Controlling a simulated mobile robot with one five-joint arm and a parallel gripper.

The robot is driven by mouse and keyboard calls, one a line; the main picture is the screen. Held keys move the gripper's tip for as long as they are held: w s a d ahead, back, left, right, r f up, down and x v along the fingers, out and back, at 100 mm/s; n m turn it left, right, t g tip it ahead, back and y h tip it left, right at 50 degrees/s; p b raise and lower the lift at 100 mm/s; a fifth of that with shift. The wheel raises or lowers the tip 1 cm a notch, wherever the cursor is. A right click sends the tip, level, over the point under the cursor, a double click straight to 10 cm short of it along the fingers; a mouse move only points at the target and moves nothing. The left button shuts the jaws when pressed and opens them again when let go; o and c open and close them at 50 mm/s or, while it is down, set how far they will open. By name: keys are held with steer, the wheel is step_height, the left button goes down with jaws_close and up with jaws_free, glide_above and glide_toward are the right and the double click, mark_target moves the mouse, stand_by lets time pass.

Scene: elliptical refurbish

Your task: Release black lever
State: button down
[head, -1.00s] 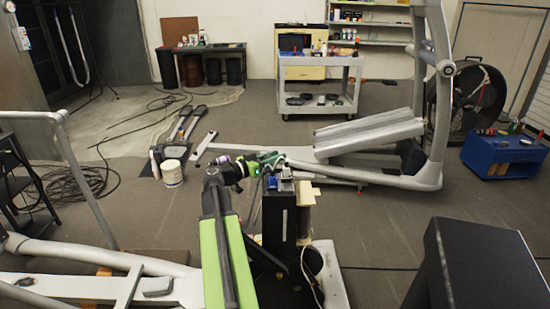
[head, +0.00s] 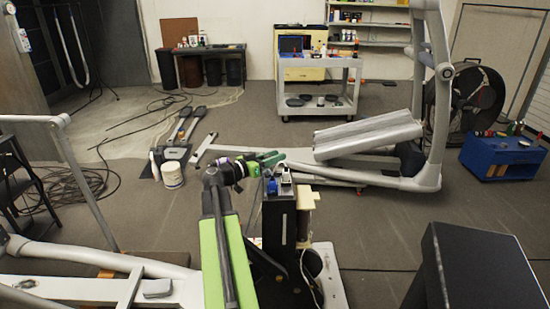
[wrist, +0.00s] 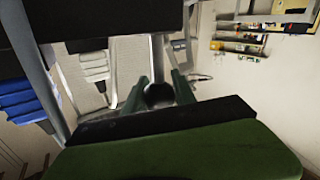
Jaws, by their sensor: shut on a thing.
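In the wrist view, a round black end, which looks like the black lever (wrist: 158,95), sits between the two green fingers of my gripper (wrist: 157,84). The fingers are shut on it, one on each side. The rest of the lever is hidden or too dark to make out. In the head view, my gripper (head: 268,159) is at the end of my green arm, beside the top of a black upright machine part (head: 279,222). The lever cannot be told apart there.
An elliptical frame (head: 372,138) stands just behind my gripper. Another pale frame (head: 95,258) lies at the left front, and a black box-like surface (head: 480,255) is at right. A white bucket (head: 172,175) and a grey cart (head: 318,85) stand farther back on open floor.

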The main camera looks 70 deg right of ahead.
steer(key=shift+d+r, duration=0.1)
steer(key=shift+r, duration=0.3)
steer(key=c, duration=1)
jaws_free()
steer(key=shift+c, duration=0.2)
steer(key=v, duration=1.7)
steer(key=shift+a, duration=0.3)
steer(key=shift+w+r, duration=0.1)
